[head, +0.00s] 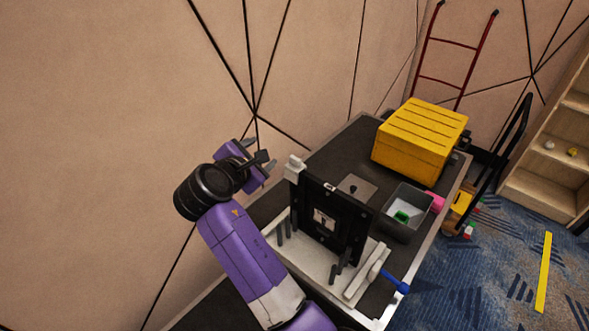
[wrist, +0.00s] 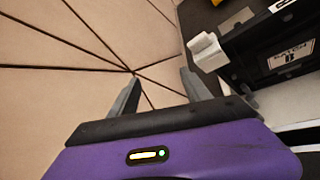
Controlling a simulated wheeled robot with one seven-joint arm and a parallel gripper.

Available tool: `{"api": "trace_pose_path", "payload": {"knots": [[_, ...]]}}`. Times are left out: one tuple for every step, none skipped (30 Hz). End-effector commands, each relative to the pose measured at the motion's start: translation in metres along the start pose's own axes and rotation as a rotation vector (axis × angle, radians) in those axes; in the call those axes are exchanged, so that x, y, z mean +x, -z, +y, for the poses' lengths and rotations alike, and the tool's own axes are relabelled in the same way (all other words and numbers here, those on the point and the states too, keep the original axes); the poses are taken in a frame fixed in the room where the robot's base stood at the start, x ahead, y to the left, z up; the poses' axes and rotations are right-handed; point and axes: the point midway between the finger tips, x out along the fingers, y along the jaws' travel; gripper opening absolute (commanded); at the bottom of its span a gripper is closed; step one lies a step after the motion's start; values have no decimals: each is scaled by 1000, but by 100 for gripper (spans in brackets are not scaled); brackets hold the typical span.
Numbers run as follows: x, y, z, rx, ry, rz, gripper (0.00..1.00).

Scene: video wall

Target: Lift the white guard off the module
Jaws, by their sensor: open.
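The black module (head: 330,218) stands upright on a light fixture plate (head: 300,255) on the cart. In the wrist view the module (wrist: 265,50) carries a label reading "BATCH B". A small white block, which looks like the guard (head: 294,168), sits at the module's upper left corner. It also shows in the wrist view (wrist: 207,52), right of my fingers. My gripper (head: 265,168) is open and empty, left of the guard and apart from it. In the wrist view both fingers of my gripper (wrist: 158,82) show only wall between them.
A grey bin (head: 426,222) with a green item stands right of the module. A blue-handled tool (head: 396,284) lies at the fixture's front right. A yellow case (head: 415,150) sits at the cart's far end. The patterned wall (head: 100,130) is close behind my gripper.

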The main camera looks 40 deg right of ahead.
Motion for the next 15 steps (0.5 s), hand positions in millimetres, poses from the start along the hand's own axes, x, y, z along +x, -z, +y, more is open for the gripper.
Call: {"api": "trace_pose_path", "payload": {"knots": [[-2, -8, -2, -94, 78, -26, 56], [-4, -12, -6, -153, 125, -37, 56], [-6, -17, -12, -224, 182, -47, 56], [-8, -19, -17, -272, 222, -52, 56], [-10, -22, -22, -315, 256, -54, 56], [-12, -25, -27, -365, 295, -53, 56], [-14, -26, -32, -397, 321, -52, 56], [-15, -28, -35, -423, 342, -51, 56], [-17, -29, -38, -450, 363, -49, 56], [-17, -29, -40, -465, 375, -47, 56], [-18, -30, -42, -476, 384, -45, 56], [-16, -31, -43, -486, 392, -45, 56], [-15, -31, -44, -489, 395, -44, 56], [-13, -32, -46, -491, 397, -44, 56], [-9, -32, -47, -492, 398, -44, 56]]}}
